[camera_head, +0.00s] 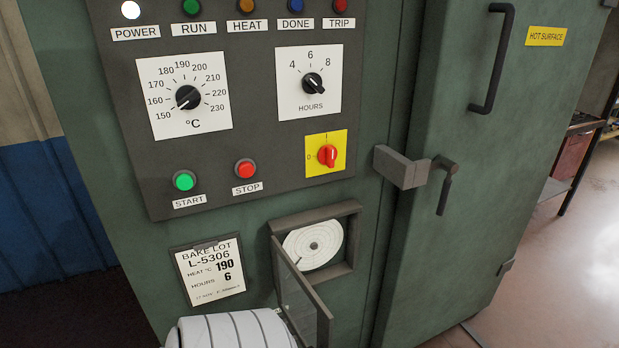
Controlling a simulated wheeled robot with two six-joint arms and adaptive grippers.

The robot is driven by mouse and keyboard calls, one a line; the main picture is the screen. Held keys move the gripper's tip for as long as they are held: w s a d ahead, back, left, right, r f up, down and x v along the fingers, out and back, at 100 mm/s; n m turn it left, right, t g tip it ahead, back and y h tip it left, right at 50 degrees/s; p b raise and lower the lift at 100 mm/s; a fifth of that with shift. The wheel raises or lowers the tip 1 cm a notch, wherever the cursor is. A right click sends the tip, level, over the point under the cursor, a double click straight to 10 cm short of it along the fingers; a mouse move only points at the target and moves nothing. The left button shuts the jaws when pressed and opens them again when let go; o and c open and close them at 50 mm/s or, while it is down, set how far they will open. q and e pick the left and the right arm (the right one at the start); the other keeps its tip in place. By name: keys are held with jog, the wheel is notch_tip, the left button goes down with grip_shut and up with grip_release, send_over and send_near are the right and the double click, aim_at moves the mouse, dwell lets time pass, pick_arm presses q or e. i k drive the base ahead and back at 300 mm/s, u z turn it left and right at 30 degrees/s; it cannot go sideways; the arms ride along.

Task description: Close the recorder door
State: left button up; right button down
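The recorder (315,243) is a dark square frame set in the green cabinet front, with a round white chart inside. Its glazed door (302,300) stands open, swung out toward me from the left side of the frame. The chart is in plain sight, with its lower left edge behind the door. A white banded part of my own arm is at the bottom edge, just left of the door. No gripper fingers can be made out, and I cannot tell whether the arm touches the door.
A control panel (245,110) with dials, buttons and a red switch is above the recorder. A bake lot card (210,270) hangs to its left. The large oven door (500,150), with a handle and a protruding latch (401,167), is to the right. Open floor lies far right.

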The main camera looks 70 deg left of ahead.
aim_at(325, 320)
jog(key=k, duration=0.85)
jog(key=u, duration=1.65)
jog(key=i, duration=0.5)
jog(key=u, duration=0.05)
